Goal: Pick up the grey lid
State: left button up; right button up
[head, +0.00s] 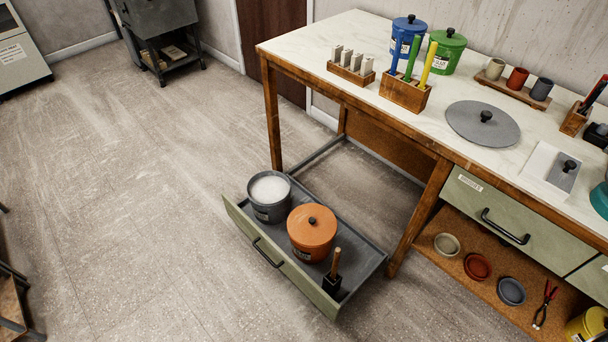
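A round grey lid (470,123) with a black knob lies flat on the white marble-look worktop (545,100), toward the right. An open dark grey bucket (270,211) with white contents stands in the low pulled-out drawer (360,250). A smaller grey piece (563,178) with a black knob sits in a white rectangular holder on the worktop; I cannot tell if it is a lid. Neither of my grippers is in view.
The drawer also holds an orange lidded bucket (311,240) and a wooden-handled brush (333,275). Behind the round lid are a cup tray (512,92) and blue (402,45) and green (444,55) buckets. A wooden holder (405,95) stands left. Floor at left is clear.

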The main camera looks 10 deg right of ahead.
aim_at(481, 124)
jog(key=l, duration=0.65)
jog(key=i+l+z, duration=0.1)
jog(key=l, duration=0.6)
